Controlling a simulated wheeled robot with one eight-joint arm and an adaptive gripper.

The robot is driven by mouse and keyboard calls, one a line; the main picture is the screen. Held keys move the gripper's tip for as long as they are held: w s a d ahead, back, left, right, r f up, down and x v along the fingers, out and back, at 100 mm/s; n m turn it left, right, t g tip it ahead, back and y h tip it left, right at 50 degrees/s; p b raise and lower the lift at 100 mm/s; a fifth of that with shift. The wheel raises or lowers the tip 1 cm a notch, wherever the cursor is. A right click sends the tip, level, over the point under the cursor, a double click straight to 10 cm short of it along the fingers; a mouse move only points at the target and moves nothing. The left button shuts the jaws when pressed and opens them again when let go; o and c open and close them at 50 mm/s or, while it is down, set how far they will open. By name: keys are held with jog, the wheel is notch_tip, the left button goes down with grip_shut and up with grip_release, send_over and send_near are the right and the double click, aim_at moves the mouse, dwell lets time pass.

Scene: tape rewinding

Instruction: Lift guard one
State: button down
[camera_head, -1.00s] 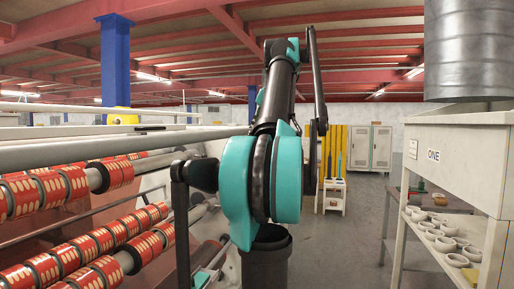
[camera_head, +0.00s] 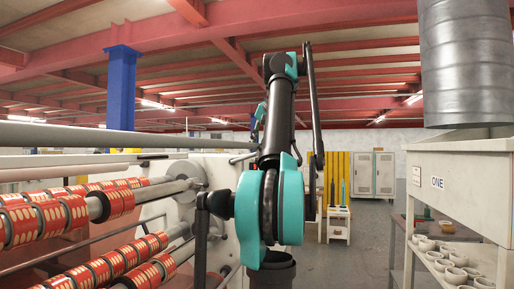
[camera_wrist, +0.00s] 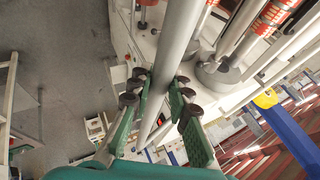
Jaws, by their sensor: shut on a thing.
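The guard is a long grey bar (camera_head: 110,135) that runs from the left edge of the head view to my arm, above the rolls of tape. It also shows in the wrist view (camera_wrist: 178,45), running lengthwise through the picture. My gripper (camera_wrist: 159,90) is shut on this bar, with one green finger on each side of it. In the head view the gripper is mostly hidden behind my arm.
Red and yellow rolls of tape (camera_head: 75,210) sit on shafts at the left. A white cabinet marked ONE (camera_head: 460,185) stands at the right, with several pale rings on its shelf. A blue column (camera_head: 121,90) stands behind the machine.

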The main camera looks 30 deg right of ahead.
jog(key=c, duration=1.4)
grip_release()
jog(key=shift+w+a, duration=0.1)
jog(key=shift+r, duration=0.1)
jog(key=s+r, duration=0.1)
jog(key=s, duration=0.4)
jog(key=s+d+r, duration=0.1)
jog(key=s, duration=0.4)
jog(key=s+r, duration=0.1)
jog(key=s, duration=0.4)
jog(key=shift+d+r, duration=0.3)
jog(key=shift+r, duration=0.1)
